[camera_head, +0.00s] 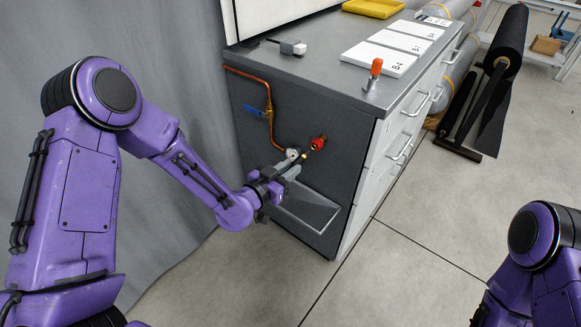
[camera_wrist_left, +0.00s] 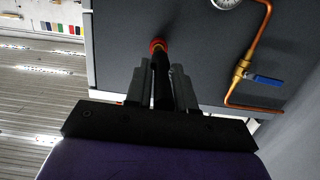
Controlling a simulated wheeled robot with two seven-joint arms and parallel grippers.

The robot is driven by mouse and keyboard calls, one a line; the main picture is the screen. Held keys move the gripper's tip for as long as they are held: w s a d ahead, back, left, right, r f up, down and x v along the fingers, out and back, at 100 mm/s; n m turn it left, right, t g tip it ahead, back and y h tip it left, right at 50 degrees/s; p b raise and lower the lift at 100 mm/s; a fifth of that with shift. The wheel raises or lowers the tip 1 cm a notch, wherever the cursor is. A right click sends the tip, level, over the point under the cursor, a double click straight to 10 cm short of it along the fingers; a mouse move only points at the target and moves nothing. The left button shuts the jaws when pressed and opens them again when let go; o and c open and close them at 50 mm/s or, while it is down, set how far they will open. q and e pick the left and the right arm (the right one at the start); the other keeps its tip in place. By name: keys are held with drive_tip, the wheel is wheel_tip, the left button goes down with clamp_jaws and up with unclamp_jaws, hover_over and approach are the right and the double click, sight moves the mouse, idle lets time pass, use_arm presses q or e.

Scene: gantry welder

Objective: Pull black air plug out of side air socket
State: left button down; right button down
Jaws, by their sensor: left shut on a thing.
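The side air socket (camera_head: 318,142) is a red fitting on the dark side panel of the cabinet. It also shows as a red ring in the left wrist view (camera_wrist_left: 158,46). The black air plug (camera_wrist_left: 162,82) points at the socket, its far end meeting the red ring in that view. My left gripper (camera_head: 293,170) is in front of the panel, shut on the plug with one grey finger on each side. In the head view the fingers hide most of the plug, and a brass piece shows beside the red fitting. My right gripper is out of view.
A copper pipe with a blue-handled valve (camera_head: 268,108) and a round gauge (camera_head: 292,154) are close to the socket. A tray-like ledge (camera_head: 308,208) sits below. An orange-handled tool (camera_head: 375,70) stands on the cabinet top.

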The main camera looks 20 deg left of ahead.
use_arm(q)
drive_tip(key=shift+v, duration=0.9)
drive_tip(key=shift+f, duration=0.15)
